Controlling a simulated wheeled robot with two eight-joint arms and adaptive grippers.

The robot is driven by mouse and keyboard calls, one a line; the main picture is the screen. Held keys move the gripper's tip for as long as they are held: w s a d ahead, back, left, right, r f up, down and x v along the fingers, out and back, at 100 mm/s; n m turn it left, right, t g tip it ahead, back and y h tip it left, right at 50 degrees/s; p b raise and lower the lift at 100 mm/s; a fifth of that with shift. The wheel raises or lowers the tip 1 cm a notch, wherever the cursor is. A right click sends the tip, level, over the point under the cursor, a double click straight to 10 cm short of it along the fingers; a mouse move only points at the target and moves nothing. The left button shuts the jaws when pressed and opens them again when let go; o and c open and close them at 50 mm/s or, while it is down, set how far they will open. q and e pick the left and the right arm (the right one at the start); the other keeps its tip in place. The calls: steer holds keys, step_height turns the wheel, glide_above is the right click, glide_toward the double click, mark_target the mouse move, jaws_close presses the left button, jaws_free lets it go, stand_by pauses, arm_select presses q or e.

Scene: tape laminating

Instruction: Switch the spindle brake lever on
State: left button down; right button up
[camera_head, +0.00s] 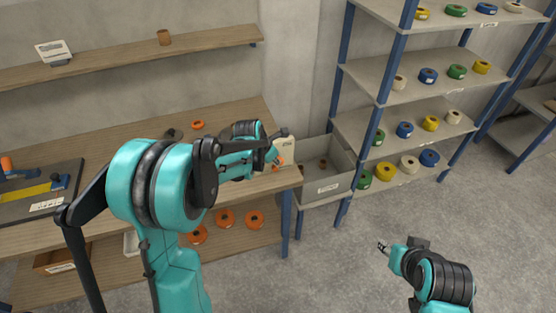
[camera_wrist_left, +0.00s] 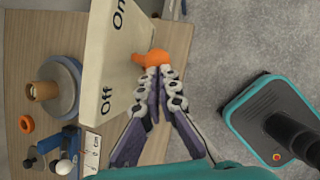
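The orange brake lever (camera_wrist_left: 152,56) sticks out from a cream panel (camera_wrist_left: 122,62) marked On and Off in the left wrist view. It stands between the two words. The panel (camera_head: 288,147) also shows at the right end of the bench in the head view, with the lever (camera_head: 280,161) partly hidden by my left gripper (camera_head: 273,155). In the left wrist view, my left gripper (camera_wrist_left: 159,73) has its fingertips together right at the lever, on its Off side, seemingly touching it. My right gripper (camera_head: 383,247) is away over the floor, too small to read.
The wooden bench (camera_head: 90,150) carries orange rings and a tape strip board (camera_head: 38,195). A grey bin (camera_head: 330,185) stands right of the bench. Shelves (camera_head: 405,118) with coloured tape rolls are behind. The floor (camera_head: 480,200) around my right arm is clear.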

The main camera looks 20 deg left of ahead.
arm_select(q)
steer(key=shift+w+d+f+g+y, duration=0.1)
steer(key=shift+w+d+g+y, duration=0.05)
steer(key=shift+w+d, duration=0.35)
steer(key=shift+w+d+g+y, duration=0.15)
steer(key=shift+w+d, duration=0.15)
steer(key=shift+d, duration=0.3)
steer(key=shift+w+d+f, duration=0.15)
steer(key=shift+w+d, duration=0.35)
steer(key=shift+d, duration=0.25)
arm_select(e)
steer(key=shift+w+d+f, duration=0.1)
steer(key=shift+w+d, duration=0.1)
steer(key=shift+d, duration=0.05)
arm_select(q)
steer(key=shift+d, duration=0.1)
